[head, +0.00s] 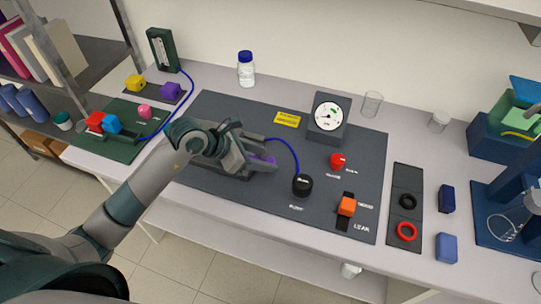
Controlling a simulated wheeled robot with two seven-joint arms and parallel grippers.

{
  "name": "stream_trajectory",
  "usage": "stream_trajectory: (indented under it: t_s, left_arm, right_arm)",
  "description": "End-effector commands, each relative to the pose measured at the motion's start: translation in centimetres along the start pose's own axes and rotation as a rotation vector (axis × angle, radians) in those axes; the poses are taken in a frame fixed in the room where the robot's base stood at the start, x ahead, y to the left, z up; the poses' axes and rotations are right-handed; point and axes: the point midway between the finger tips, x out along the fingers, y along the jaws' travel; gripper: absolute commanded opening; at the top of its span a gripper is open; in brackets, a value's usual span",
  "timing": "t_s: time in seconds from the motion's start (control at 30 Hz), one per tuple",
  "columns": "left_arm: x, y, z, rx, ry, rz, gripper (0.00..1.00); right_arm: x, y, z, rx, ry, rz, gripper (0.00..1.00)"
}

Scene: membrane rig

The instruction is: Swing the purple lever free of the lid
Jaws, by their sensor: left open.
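The purple lever (265,159) shows as a small purple piece beside the fingers of my left gripper (268,152). Most of it is hidden by the gripper. A grey body, perhaps the lid's housing (215,169), lies under the gripper on the dark rig panel (232,113); the lid itself cannot be made out. My left gripper is open, its fingers pointing right, close to the lever. I cannot tell whether they touch it. My right gripper is not in view.
A blue tube (288,145) curves from near my gripper to a black knob (302,185). A gauge box (327,122), a red knob (337,160) and an orange switch (347,206) stand farther right. The panel's lower middle is clear.

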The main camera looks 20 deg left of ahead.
Motion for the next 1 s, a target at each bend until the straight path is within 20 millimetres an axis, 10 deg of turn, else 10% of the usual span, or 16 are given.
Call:
stream_trajectory:
  t_s: [0.67,0.87,1.0]
  left_arm:
    - [3.5,0.0,0.0,0.001,0.000,0.000,0.44]
    - [3.5,0.0,0.0,0.000,0.000,-0.001,0.00]
    - [3.5,-0.1,-0.1,-0.001,0.001,-0.001,0.00]
  right_arm:
    - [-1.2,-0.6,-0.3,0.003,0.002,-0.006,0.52]
    - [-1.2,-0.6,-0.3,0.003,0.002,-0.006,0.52]
    - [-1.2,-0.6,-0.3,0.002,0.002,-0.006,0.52]
